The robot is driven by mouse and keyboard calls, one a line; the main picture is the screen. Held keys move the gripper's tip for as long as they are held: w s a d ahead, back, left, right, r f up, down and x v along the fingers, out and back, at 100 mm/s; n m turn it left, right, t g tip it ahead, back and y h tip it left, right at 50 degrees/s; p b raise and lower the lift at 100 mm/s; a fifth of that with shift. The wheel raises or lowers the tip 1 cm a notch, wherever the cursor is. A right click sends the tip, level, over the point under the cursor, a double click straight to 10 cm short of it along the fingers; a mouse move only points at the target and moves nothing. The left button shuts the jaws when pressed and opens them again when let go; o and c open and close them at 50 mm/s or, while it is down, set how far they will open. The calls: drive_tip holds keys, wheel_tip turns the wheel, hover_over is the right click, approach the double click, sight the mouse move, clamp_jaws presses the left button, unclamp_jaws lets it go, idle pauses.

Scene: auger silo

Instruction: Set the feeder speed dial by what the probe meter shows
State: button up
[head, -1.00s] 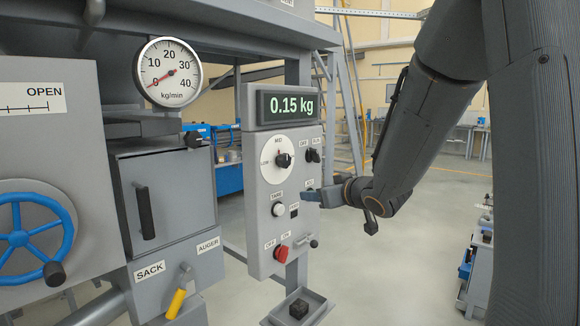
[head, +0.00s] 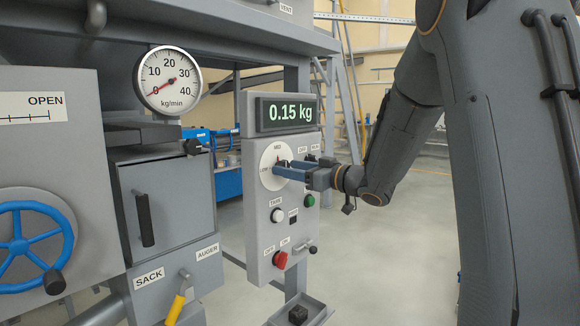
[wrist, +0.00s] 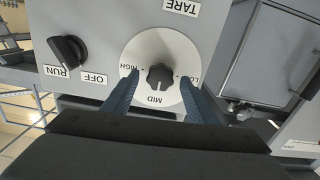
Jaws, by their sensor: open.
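The feeder speed dial is a black knob (wrist: 160,77) on a white disc (head: 267,174) marked LOW, MID and HIGH, on the grey control panel. In the wrist view the knob's pointer seems to lie toward MID. My gripper (head: 280,170) is at the dial; in the wrist view its two blue fingers (wrist: 159,88) stand apart, one on each side of the knob, with gaps between. In the head view the fingers hide part of the knob. A round kg/min gauge (head: 168,80) has its red needle near 0. The display (head: 288,114) reads 0.15 kg. I cannot tell which is the probe meter.
The OFF/RUN switch (wrist: 68,51) is beside the dial. Below are the TARE button (head: 277,215), a green button (head: 309,200) and a red knob (head: 280,259). A small tray (head: 318,310) holds a black block. A blue handwheel (head: 38,240) stands left.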

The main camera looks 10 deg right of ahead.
drive_tip(key=shift+w+a, duration=0.25)
drive_tip(key=shift+w, duration=0.1)
drive_tip(key=c, duration=1.1)
drive_tip(key=shift+o, duration=0.2)
drive_tip(key=shift+n+b, duration=0.3)
drive_tip(key=shift+n, duration=0.1)
drive_tip(key=n+b, duration=1.6)
drive_tip(key=n, duration=0.1)
drive_tip(key=shift+f, duration=0.1)
drive_tip(key=shift+b, duration=0.3)
